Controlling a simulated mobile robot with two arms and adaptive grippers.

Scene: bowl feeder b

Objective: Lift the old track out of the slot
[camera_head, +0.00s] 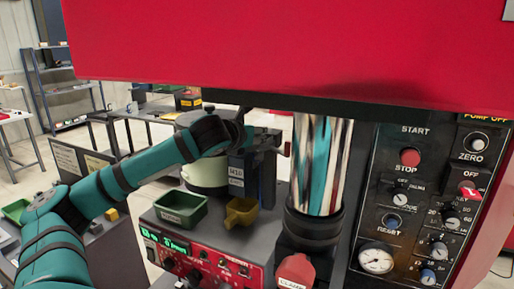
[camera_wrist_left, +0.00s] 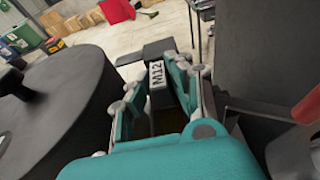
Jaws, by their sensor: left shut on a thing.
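My left gripper (camera_head: 258,140) is beside the bowl feeder, at the end of my teal arm. In the left wrist view its teal fingers (camera_wrist_left: 158,95) are shut on a dark track (camera_wrist_left: 158,50) with a white label that reads M12. The fingers hide part of the track, and its lower end and the slot are hidden. In the head view a blue-grey block (camera_head: 237,188) with a small label, perhaps M10, stands below the gripper. I cannot tell if the track is clear of the slot. My right gripper is not in view.
The pale green bowl (camera_head: 206,176) stands left of the gripper; its dark round top fills the wrist view's left side. A green tray (camera_head: 181,209) and a yellow scoop (camera_head: 241,212) sit in front. A shiny column (camera_head: 318,165) and control panel (camera_head: 425,200) stand close on the right.

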